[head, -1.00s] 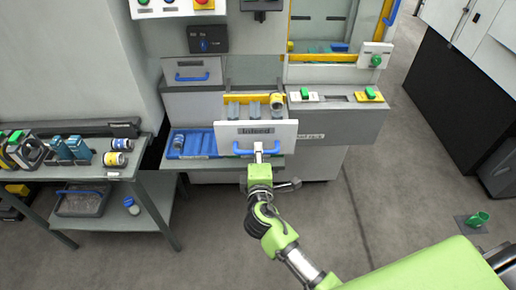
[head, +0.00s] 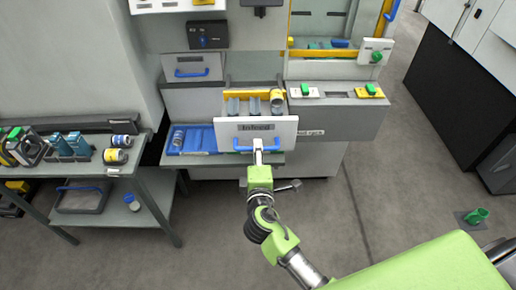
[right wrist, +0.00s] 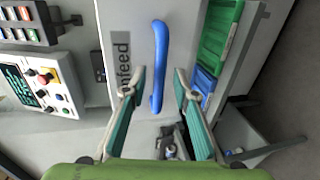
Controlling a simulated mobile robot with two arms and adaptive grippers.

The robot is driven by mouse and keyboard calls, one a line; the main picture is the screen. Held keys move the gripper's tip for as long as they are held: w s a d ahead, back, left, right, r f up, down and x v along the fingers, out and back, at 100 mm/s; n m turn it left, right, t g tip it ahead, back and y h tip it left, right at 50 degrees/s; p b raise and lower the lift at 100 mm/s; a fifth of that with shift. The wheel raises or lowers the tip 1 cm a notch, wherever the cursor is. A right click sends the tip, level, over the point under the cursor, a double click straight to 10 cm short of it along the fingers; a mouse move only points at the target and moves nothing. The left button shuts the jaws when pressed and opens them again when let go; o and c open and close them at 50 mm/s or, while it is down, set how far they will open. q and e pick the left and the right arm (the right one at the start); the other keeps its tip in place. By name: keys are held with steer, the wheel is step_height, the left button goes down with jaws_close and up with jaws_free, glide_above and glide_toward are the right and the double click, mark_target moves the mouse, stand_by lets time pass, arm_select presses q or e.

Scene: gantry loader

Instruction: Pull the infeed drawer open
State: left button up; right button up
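The infeed drawer has a white front panel (head: 285,127) labelled "Infeed", with a blue bar handle (head: 242,149). Grey slots and a yellow strip show behind the panel. My right gripper (head: 258,147) is at the middle of the handle. In the right wrist view the handle (right wrist: 158,60) stands upright between the two fingers of my right gripper (right wrist: 158,92), with a visible gap on each side, so the fingers are open around it and not closed on it. My left gripper is not in view.
A blue tray (head: 200,139) lies below and left of the drawer. A grey panel with green buttons (head: 335,115) is to its right. A side table (head: 140,180) with parts stands at left.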

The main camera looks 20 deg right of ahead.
steer(key=v, duration=1)
steer(key=s+f+m+g+y, duration=0.1)
steer(key=s+f+g, duration=0.25)
steer(key=f, duration=0.85)
steer(key=s+f+m+g+y, duration=0.15)
steer(key=s+f, duration=0.25)
steer(key=f, duration=0.7)
steer(key=s+f+g+y, duration=0.1)
steer(key=s+f+g, duration=0.25)
steer(key=f, duration=0.85)
steer(key=s+d+f+m+g, duration=0.1)
steer(key=s+d+f+m, duration=0.2)
steer(key=s+f, duration=0.3)
steer(key=s+d+f+m+g, duration=0.2)
steer(key=s+f, duration=0.4)
steer(key=s, duration=0.7)
steer(key=s+d+f+m+g, duration=0.2)
steer(key=s+d+f+m, duration=0.2)
steer(key=s, duration=0.6)
steer(key=shift+f+m+y, duration=0.35)
steer(key=shift+f+m, duration=0.1)
steer(key=shift+f, duration=0.45)
